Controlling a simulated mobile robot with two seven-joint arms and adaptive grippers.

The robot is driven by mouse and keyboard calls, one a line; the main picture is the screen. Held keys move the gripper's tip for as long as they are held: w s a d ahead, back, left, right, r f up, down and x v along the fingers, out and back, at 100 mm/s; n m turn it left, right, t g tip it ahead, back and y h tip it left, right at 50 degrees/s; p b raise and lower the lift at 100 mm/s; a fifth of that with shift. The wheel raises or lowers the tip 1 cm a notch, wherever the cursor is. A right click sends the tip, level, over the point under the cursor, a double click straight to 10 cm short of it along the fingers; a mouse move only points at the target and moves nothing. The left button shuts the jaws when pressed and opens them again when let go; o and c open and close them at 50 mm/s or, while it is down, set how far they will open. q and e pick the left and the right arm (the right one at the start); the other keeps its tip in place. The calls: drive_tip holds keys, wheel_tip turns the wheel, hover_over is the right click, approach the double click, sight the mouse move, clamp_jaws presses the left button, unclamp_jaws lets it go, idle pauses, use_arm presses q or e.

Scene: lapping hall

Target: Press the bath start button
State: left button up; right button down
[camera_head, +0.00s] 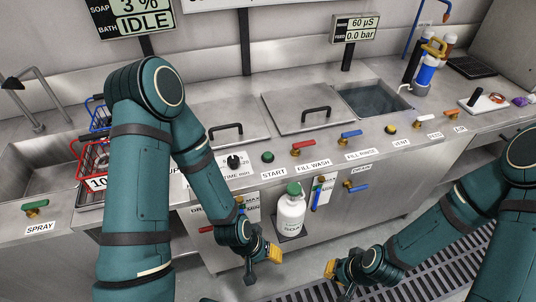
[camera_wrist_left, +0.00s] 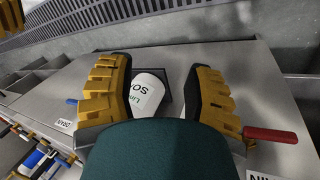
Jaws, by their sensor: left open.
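The green START button (camera_head: 268,157) sits on the steel counter edge, right of a black time knob (camera_head: 233,161) and above its START label. My left gripper (camera_head: 268,251) is low in front of the cabinet, below the button and apart from it. In the left wrist view its yellow-padded fingers (camera_wrist_left: 160,95) are spread wide, with a white bottle (camera_wrist_left: 147,92) showing beyond the gap. That bottle, green-capped in the head view (camera_head: 290,212), stands on a small bracket. My right gripper (camera_head: 332,269) hangs lower right, away from the button; its opening is unclear.
FILL WASH (camera_head: 303,148), FILL RINSE (camera_head: 351,137) and VENT (camera_head: 391,129) controls line the counter edge. Lidded baths (camera_head: 310,105) lie behind. Red (camera_head: 92,157) and blue baskets are partly hidden behind my left arm. A display (camera_head: 143,18) reads IDLE. Floor grating lies below.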

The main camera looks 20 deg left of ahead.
use_arm(q)
clamp_jaws()
idle(1.1)
